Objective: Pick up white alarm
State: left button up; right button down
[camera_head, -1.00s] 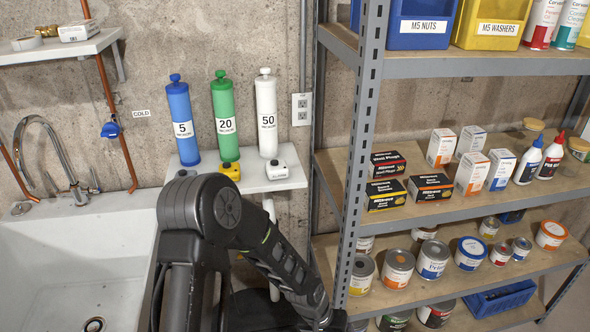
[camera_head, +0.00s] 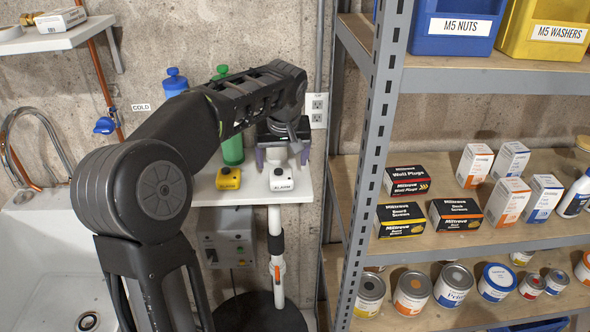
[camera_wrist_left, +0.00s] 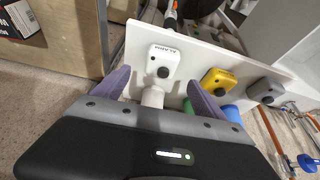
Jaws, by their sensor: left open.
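The white alarm (camera_head: 281,179) is a small box with a dark round button. It sits near the front right of the small white wall shelf (camera_head: 215,192). In the left wrist view the white alarm (camera_wrist_left: 163,62) lies ahead, roughly between my fingers. My left gripper (camera_head: 283,156) is open and empty just behind and above the alarm, with one purple finger to each side; it also shows in the left wrist view (camera_wrist_left: 158,88). The white filter cylinder stands behind it, mostly hidden by my arm. My right gripper is not in view.
A yellow alarm (camera_head: 228,178) sits left of the white one; a grey one (camera_wrist_left: 267,91) shows in the wrist view. Green (camera_head: 233,150) and blue (camera_head: 175,82) cylinders stand behind. A metal rack (camera_head: 374,140) with boxes and cans rises at right.

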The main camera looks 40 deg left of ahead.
aim_at(281, 176)
pick_arm(q)
jog(key=shift+s+x, duration=0.25)
jog(key=shift+x, duration=1)
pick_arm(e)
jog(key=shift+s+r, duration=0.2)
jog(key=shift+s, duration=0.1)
pick_arm(q)
jog(key=p+x, duration=0.2)
jog(key=x, duration=0.3)
jog(key=shift+s+d, duration=0.1)
jog(key=shift+f, duration=0.2)
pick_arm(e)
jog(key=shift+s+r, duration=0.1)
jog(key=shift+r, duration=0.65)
